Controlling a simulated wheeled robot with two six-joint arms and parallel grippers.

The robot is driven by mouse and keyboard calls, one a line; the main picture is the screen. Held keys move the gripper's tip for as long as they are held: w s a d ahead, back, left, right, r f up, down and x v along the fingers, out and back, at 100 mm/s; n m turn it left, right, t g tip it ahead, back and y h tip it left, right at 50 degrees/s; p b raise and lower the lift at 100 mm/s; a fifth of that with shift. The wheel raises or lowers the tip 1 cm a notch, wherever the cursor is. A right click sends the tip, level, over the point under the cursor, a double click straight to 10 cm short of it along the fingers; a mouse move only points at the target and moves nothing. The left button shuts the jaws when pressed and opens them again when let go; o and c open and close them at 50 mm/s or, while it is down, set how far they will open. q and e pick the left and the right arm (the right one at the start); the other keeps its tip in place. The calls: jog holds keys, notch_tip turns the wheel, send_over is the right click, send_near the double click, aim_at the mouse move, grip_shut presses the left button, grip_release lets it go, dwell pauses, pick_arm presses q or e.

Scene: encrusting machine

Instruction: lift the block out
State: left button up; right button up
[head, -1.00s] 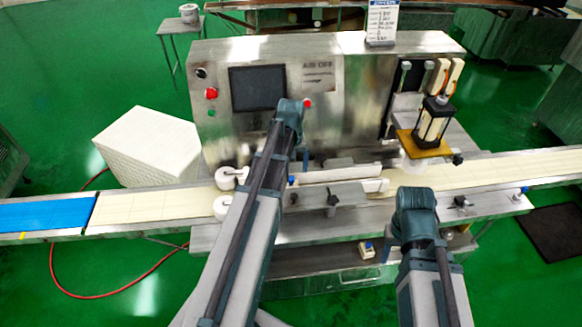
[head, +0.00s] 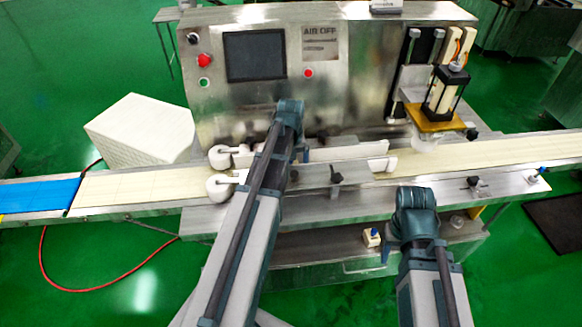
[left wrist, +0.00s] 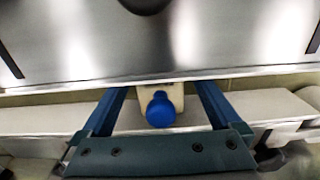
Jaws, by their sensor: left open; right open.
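In the left wrist view, a cream block with a round blue knob (left wrist: 160,110) sits between the two blue fingers of my left gripper (left wrist: 161,90).
The steel machine (head: 260,95) stands behind the belt. White guide rails (head: 340,153) and rollers (head: 219,188) flank the belt's middle. A plunger unit (head: 440,100) hangs at the right. Another blue knob (head: 541,171) is at the right belt edge. A white crate (head: 140,130) stands left.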

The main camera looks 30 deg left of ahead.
pick_arm(q)
grip_shut()
jog(key=shift+r+p, duration=4.55)
jog(key=shift+r, duration=0.05)
